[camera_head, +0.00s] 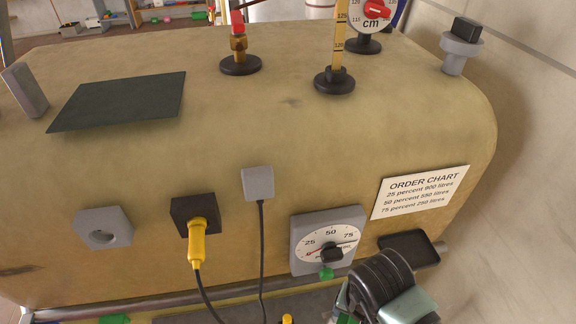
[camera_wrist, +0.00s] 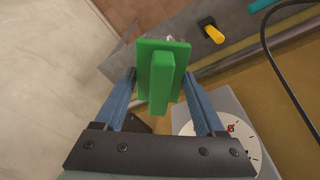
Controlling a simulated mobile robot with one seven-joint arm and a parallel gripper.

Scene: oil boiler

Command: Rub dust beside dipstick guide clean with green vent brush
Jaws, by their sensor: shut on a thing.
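The green vent brush (camera_wrist: 160,82) is in the wrist view, between the two blue fingers of my gripper (camera_wrist: 158,74); the gripper is shut on it. Its bristles cannot be made out. In the head view my dark wrist is at the lower right, in front of the tank and below the order chart; the fingers are mostly hidden. The dipstick guide (camera_head: 334,82) is a black round base on the tank top, with a yellow scaled dipstick (camera_head: 340,35) standing upright in it. A faint brownish dust smudge (camera_head: 291,101) lies just left of the guide, apart from my gripper.
The tan tank (camera_head: 330,135) bears a red-topped brass valve (camera_head: 239,45), a dark flat panel (camera_head: 120,101) and a grey capped fitting (camera_head: 461,48). Its front has a dial (camera_head: 328,238), an order chart (camera_head: 420,192) and a yellow plug (camera_head: 197,240) with cables. A wall stands at right.

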